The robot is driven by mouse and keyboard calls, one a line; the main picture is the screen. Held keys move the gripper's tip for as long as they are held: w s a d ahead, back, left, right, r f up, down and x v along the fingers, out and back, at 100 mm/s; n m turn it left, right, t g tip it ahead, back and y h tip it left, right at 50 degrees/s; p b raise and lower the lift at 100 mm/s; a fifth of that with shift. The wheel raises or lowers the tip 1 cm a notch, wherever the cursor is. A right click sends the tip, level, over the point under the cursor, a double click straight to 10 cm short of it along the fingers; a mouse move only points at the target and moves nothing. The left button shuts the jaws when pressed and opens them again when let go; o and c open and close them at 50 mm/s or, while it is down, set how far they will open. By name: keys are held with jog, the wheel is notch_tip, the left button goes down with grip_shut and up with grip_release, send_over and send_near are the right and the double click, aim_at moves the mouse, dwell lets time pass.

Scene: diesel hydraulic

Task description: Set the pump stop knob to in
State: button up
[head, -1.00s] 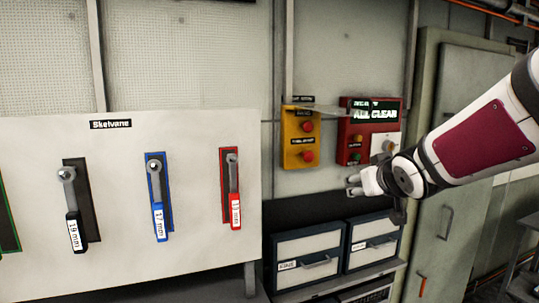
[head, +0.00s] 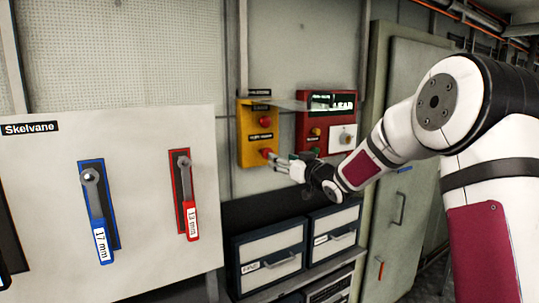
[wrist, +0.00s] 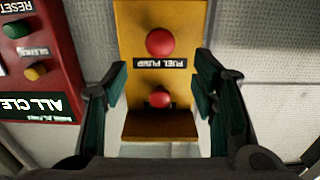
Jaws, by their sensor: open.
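A yellow box (head: 246,134) on the wall carries two red knobs, one above the other. The lower red knob (head: 267,153) sits just under a dark label. In the wrist view, which is upside down, this pump knob (wrist: 160,42) is at the top, beside the label reading FUEL PUMP (wrist: 166,63). The other red knob (wrist: 160,98) is below it there. My gripper (head: 281,162) is open and empty, close to the box at the lower knob's right. In the wrist view its fingers stand either side of the box, with no visible contact on either knob.
A red panel (head: 325,100) with small buttons is just right of the yellow box. Drawers (head: 268,262) stand below. A white board (head: 60,225) with hanging wrenches is at the left.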

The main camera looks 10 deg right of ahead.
aim_at(265, 152)
jog(key=x, duration=0.8)
jog(key=shift+w, duration=0.3)
jog(key=shift+a, duration=0.1)
jog(key=shift+c, duration=0.3)
grip_shut()
